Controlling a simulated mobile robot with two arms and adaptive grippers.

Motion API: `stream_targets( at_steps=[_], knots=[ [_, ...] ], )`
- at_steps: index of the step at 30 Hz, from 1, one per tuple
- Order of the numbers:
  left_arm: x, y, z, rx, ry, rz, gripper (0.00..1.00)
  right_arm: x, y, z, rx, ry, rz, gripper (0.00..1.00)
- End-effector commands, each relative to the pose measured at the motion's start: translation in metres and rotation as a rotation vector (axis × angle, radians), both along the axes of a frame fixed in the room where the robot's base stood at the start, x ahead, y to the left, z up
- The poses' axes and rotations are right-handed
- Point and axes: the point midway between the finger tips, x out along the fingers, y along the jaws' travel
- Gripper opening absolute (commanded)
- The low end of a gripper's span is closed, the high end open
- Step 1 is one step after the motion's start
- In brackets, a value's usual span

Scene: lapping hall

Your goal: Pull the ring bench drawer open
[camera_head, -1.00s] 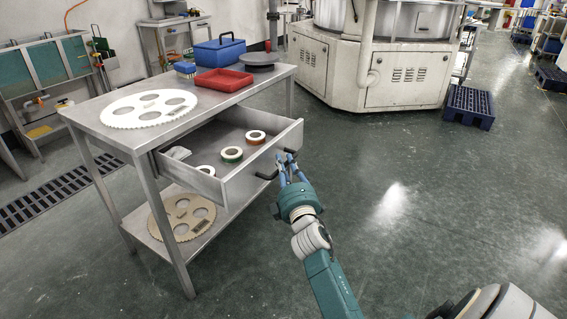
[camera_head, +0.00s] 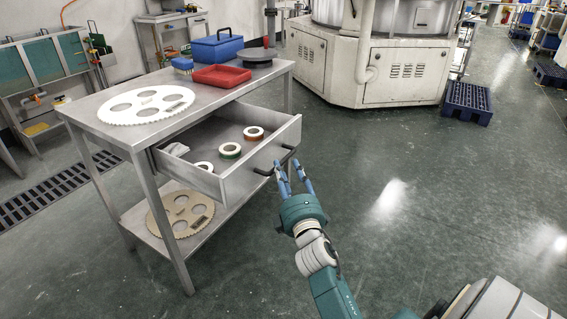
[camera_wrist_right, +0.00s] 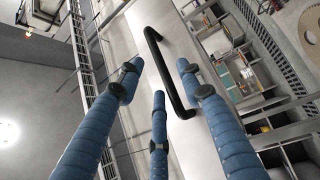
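The ring bench (camera_head: 84,107) is a grey metal table at the left. Its drawer (camera_head: 238,182) stands well out from the bench, with three rolls or rings and a pale crumpled item inside. The black bar handle (camera_head: 263,173) is on the drawer front. My right gripper (camera_head: 290,163) is at the handle with its fingers spread. In the right wrist view, the blue fingers are apart and the handle (camera_wrist_right: 162,68) lies ahead of and between their tips, not clamped. My left gripper is not in view.
On the bench top are a white toothed disc (camera_head: 146,105), a red tray (camera_head: 221,77), a blue box (camera_head: 217,46) and a dark round plate (camera_head: 257,58). A tan disc (camera_head: 180,213) lies on the lower shelf. The floor in front of the drawer is clear.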

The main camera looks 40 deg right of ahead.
Motion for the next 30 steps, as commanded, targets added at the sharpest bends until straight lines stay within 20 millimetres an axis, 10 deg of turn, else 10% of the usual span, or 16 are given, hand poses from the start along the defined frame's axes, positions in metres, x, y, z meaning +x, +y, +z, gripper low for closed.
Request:
stream_targets(
  at_steps=[12,30],
  knots=[
    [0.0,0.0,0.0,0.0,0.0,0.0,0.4,-0.06,0.026,-0.009,0.002,0.0,0.0,0.37],
    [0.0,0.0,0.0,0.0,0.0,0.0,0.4,-0.063,0.027,-0.009,0.0,0.001,0.001,0.37]
  ],
)
